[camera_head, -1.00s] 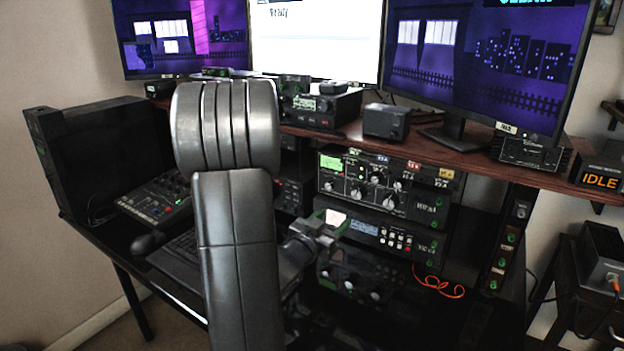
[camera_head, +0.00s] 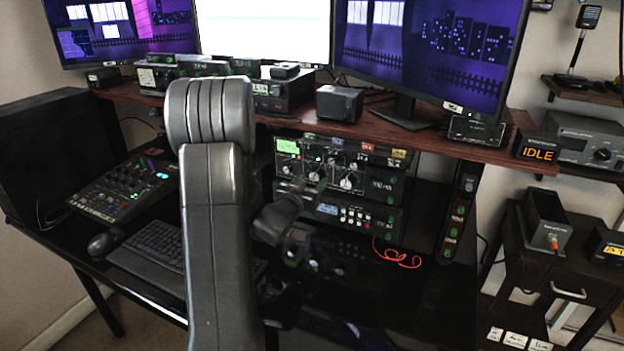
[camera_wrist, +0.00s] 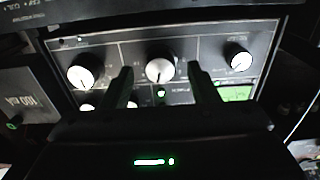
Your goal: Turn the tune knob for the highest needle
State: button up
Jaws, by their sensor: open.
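The tuner unit (camera_head: 345,200) is a dark rack panel under the wooden shelf, with a lit green display (camera_head: 287,146) and pale-faced knobs. In the wrist view the panel appears upside down. It shows a left knob (camera_wrist: 80,77), a middle knob (camera_wrist: 160,70) and a right knob (camera_wrist: 238,60); I cannot read which is the tune knob. The green display (camera_wrist: 237,94) is partly covered by a finger, and its needle is not readable. My gripper (camera_wrist: 163,80) is open, its two fingers either side of the middle knob in this view. I cannot tell whether they touch it.
The wooden shelf (camera_head: 420,140) overhangs the rack and carries monitors and a black box (camera_head: 339,103). A mixer (camera_head: 122,188) and a keyboard (camera_head: 150,245) lie on the desk at left. An orange cable (camera_head: 398,256) lies at the rack's lower right. An IDLE sign (camera_head: 538,153) stands at right.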

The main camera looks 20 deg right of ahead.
jog(key=shift+w+d, duration=0.45)
jog(key=shift+d, duration=0.15)
jog(key=c, duration=1)
jog(key=shift+n, duration=0.5)
jog(key=n+p, duration=0.1)
jog(key=n, duration=0.2)
jog(key=shift+n+p, duration=0.35)
jog(key=shift+n, duration=1.75)
